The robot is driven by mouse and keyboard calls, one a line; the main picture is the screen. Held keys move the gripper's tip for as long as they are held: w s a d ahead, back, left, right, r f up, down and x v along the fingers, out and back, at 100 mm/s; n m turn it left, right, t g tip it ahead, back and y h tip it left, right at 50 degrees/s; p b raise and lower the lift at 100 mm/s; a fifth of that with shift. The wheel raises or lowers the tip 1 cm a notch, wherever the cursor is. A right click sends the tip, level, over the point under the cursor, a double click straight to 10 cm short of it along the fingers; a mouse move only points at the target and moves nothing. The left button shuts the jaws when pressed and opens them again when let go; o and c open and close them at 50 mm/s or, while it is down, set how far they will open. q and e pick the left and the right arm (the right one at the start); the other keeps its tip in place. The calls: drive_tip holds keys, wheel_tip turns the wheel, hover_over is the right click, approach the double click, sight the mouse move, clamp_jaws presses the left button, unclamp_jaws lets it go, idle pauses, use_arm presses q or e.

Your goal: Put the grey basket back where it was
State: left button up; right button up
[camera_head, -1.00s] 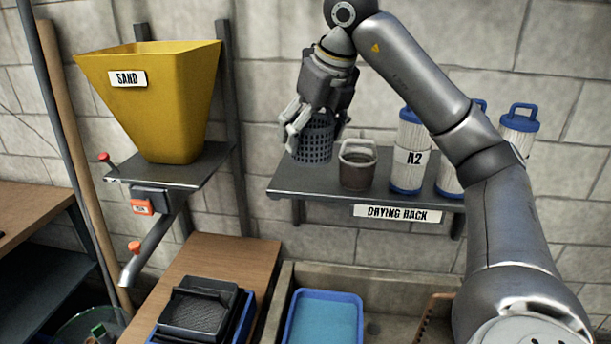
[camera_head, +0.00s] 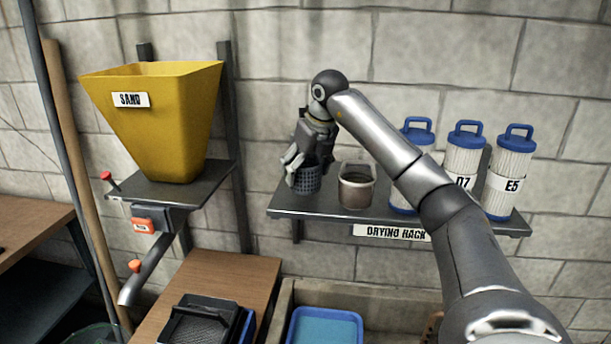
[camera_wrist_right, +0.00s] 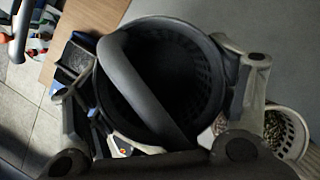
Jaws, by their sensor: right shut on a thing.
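The grey basket (camera_head: 309,180), dark with a perforated wall, is at the left part of the drying rack shelf (camera_head: 335,217). My right gripper (camera_head: 302,173) is shut on it from above, fingers on either side. In the right wrist view I look down into the basket (camera_wrist_right: 205,95), which appears empty; its thick handle crosses the opening. The basket is upright and its bottom is at or just above the shelf; I cannot tell whether it touches. My left gripper is not in view.
A brownish bucket (camera_head: 357,187) stands just right of the basket. White filter cartridges with blue tops (camera_head: 509,175) stand further right, partly behind my arm. A yellow sand hopper (camera_head: 155,125) is at left. Below are a blue tray (camera_head: 325,328) and a wooden bench (camera_head: 220,275).

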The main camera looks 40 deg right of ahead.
drive_tip(key=shift+f, duration=1.35)
drive_tip(key=shift+s, duration=0.1)
drive_tip(key=shift+f, duration=0.15)
drive_tip(key=o, duration=1)
drive_tip(key=shift+o, duration=0.2)
drive_tip(key=shift+r, duration=0.35)
drive_tip(key=b+v, duration=0.1)
drive_tip(key=v, duration=1)
drive_tip(key=shift+s+r, duration=0.2)
drive_tip(key=shift+r, duration=0.05)
